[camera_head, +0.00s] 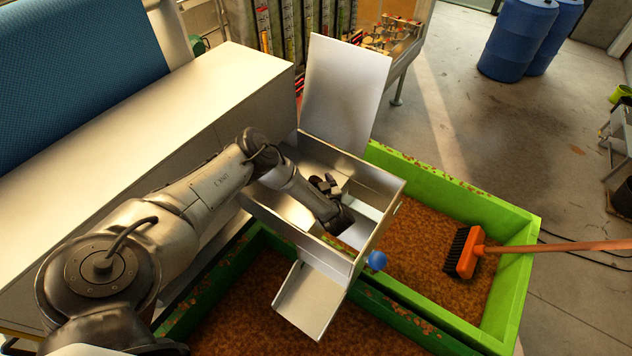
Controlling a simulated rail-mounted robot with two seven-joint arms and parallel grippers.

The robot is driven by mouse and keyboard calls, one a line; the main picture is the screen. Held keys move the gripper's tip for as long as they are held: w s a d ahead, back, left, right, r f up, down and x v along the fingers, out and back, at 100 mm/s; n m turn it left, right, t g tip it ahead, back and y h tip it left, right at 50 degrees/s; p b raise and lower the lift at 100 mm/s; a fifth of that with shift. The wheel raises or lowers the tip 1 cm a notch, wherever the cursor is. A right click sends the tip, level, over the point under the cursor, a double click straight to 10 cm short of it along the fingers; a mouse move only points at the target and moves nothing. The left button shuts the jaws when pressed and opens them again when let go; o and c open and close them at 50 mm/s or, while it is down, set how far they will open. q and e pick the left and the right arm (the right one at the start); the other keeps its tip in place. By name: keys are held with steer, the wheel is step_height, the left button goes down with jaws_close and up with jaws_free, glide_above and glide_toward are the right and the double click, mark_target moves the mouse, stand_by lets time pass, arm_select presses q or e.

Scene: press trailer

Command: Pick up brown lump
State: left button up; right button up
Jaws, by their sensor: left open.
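My left arm reaches in from the left, over an open metal box (379,181) with a raised lid (345,88). My left gripper (325,185) is dark and sits inside the box opening, with its jaws open. I cannot make out a separate brown lump; the gripper and wrist hide part of the box's inside. My right gripper is not in view.
A green bin (512,277) of brown granular material stands right of the box, with an orange brush (467,252) over it. A second dark green bin (184,325) is below. A lowered metal flap (312,300) and a blue ball (377,261) stick out in front.

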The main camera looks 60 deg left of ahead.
arm_select(q)
steer(key=shift+c, duration=0.3)
steer(key=c, duration=0.9)
steer(key=shift+o, duration=0.2)
